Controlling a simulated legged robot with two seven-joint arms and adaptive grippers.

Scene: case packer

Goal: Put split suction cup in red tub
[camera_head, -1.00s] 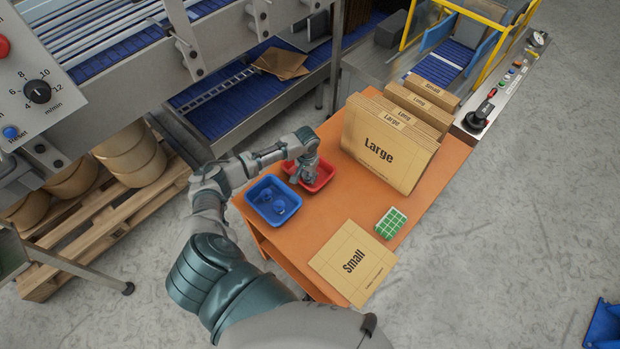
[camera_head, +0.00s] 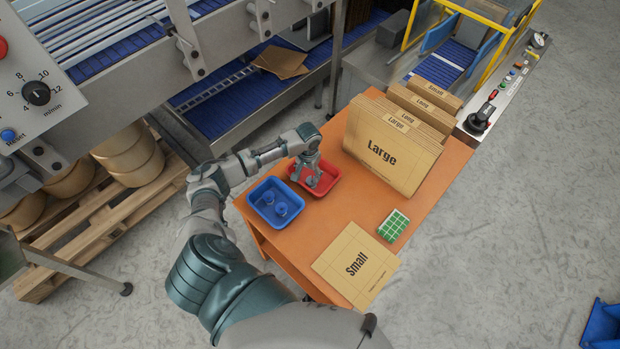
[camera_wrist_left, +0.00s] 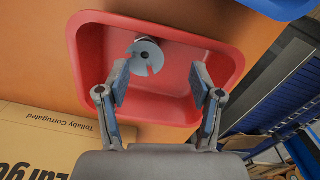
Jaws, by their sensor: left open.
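The red tub (camera_head: 328,182) sits on the orange table beside the blue tub (camera_head: 259,212). My left gripper (camera_head: 312,184) is over the red tub. In the left wrist view my left gripper (camera_wrist_left: 160,90) is open, its two fingers apart above the tub, with nothing between the tips. A grey suction cup with a notch cut in its rim (camera_wrist_left: 146,57) lies inside the red tub (camera_wrist_left: 185,107), near its wall and just beyond the left fingertip. Blue-looking cups (camera_head: 282,209) stand in the blue tub. My right gripper is not in view.
The orange table (camera_head: 330,222) holds upright cardboard blanks marked Large (camera_head: 385,150), a flat Small blank (camera_head: 355,263) and a green-and-white block (camera_head: 393,226). A conveyor machine (camera_head: 225,105) stands behind. The table's middle is clear.

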